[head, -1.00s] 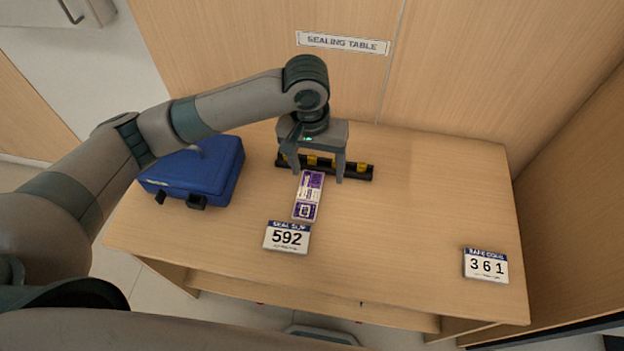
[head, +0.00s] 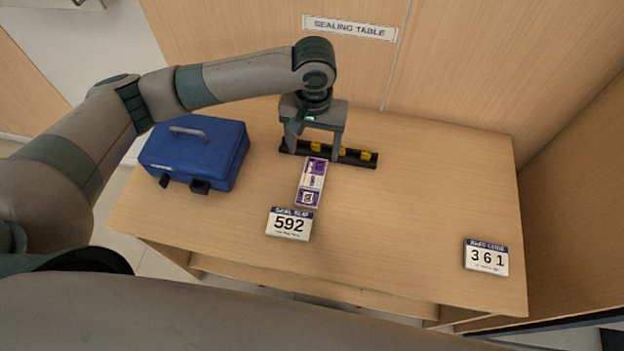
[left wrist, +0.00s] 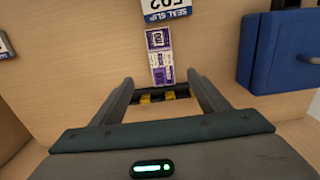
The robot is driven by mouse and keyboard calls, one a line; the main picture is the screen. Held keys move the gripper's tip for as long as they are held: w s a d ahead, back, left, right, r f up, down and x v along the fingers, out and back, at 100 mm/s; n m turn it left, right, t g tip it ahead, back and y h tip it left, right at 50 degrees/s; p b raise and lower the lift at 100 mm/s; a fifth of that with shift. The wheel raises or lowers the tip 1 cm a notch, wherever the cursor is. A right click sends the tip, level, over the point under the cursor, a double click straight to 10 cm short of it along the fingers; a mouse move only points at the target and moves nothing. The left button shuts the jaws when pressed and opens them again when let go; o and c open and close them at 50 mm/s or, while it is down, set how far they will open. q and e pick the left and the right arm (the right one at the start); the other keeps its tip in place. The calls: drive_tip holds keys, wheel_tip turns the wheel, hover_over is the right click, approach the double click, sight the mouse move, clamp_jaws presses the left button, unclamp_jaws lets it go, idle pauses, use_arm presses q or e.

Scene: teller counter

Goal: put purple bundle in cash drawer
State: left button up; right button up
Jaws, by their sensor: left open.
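The purple bundle (head: 311,182), a flat strip with purple and white printing, lies on the wooden table just in front of a black rack. It also shows in the left wrist view (left wrist: 160,58), beyond my fingertips. My left gripper (head: 314,153) is open and points down over the rack, behind the bundle. Its fingers (left wrist: 162,82) are spread, with nothing held between them. The right gripper is not in view. I see no cash drawer for certain; an open shelf space shows under the tabletop.
The black rack (head: 359,159) holds several yellow pieces. A blue case (head: 195,152) stands at the table's left. A "SEAL SLIP 592" sign (head: 290,224) is in front of the bundle, and a "361" sign (head: 487,258) is at the right.

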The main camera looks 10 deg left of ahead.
use_arm(q)
drive_tip(key=p, duration=0.2)
hover_over(312, 181)
wheel_tip(312, 181, down, 9)
drive_tip(key=shift+w+d+r, duration=0.1)
drive_tip(key=shift+f+p, duration=0.6)
drive_tip(key=shift+p, duration=0.05)
wheel_tip(312, 181, down, 3)
drive_tip(key=shift+f+p, duration=0.1)
drive_tip(key=shift+p, duration=0.55)
drive_tip(key=shift+f, duration=0.45)
drive_tip(key=c, duration=1.3)
